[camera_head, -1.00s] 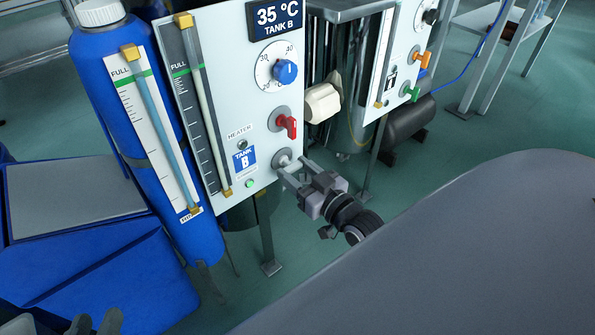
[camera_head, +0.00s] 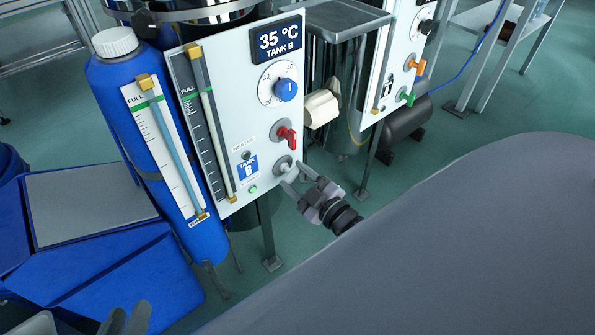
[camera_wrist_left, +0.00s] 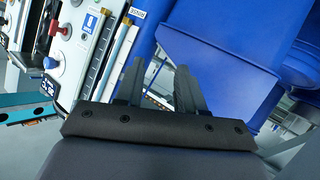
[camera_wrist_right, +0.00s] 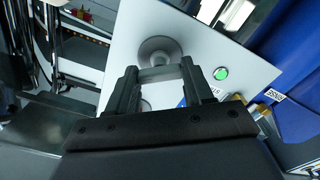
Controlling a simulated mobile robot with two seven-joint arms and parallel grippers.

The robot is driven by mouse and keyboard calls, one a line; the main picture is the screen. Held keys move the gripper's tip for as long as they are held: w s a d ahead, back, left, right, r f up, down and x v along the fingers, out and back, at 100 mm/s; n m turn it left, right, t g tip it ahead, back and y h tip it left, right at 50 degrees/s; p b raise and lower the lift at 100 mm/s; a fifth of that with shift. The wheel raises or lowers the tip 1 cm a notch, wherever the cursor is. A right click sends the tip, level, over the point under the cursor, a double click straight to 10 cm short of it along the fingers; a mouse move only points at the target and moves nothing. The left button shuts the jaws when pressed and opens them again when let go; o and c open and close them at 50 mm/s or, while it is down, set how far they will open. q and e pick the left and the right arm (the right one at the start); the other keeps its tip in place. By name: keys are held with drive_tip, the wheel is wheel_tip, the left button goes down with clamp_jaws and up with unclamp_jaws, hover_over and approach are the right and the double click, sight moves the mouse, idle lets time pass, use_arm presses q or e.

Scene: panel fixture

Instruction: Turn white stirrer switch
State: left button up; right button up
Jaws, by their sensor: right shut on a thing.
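The white stirrer switch (camera_head: 283,166) sits on a round grey base low on the right side of the Tank B panel (camera_head: 232,60). My right gripper (camera_head: 291,177) is at the switch, its fingers on either side of it. In the right wrist view the pale switch handle (camera_wrist_right: 162,73) lies between the fingertips (camera_wrist_right: 160,78), with the round base behind it. The gripper is shut on the handle. My left gripper (camera_head: 126,320) is at the bottom left, away from the panel. In the left wrist view its fingers (camera_wrist_left: 160,72) are apart and empty.
Above the switch are a red switch (camera_head: 288,137) and a blue dial (camera_head: 286,89). A green light (camera_head: 253,189) is at lower left. A blue cylinder (camera_head: 135,90) stands left of the panel, with blue bins (camera_head: 100,265) below it.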

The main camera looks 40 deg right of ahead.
drive_tip(key=n+p, duration=0.1)
drive_tip(key=n, duration=0.4)
drive_tip(key=shift+n+p, duration=0.3)
drive_tip(key=n, duration=0.2)
drive_tip(key=shift+n, duration=0.3)
use_arm(q)
drive_tip(key=shift+s+a+r+y, duration=0.1)
drive_tip(key=shift+a+y, duration=0.2)
drive_tip(key=shift+a, duration=0.15)
drive_tip(key=shift+s+a+r+y, duration=0.1)
drive_tip(key=shift+a+y, duration=0.2)
drive_tip(key=shift+a, duration=0.1)
use_arm(e)
drive_tip(key=shift+n, duration=1.6)
drive_tip(key=o, duration=1)
drive_tip(key=shift+o, duration=0.2)
use_arm(q)
drive_tip(key=shift+s+a+r+m+y+p, duration=0.1)
drive_tip(key=shift+s+a+m+y+p, duration=0.1)
drive_tip(key=shift+a+p, duration=0.2)
drive_tip(key=shift+s+a+r+m+y+p, duration=0.1)
drive_tip(key=shift+a+y+p, duration=0.1)
drive_tip(key=shift+a+p, duration=0.15)
use_arm(e)
drive_tip(key=s, duration=0.7)
drive_tip(key=shift+d, duration=0.3)
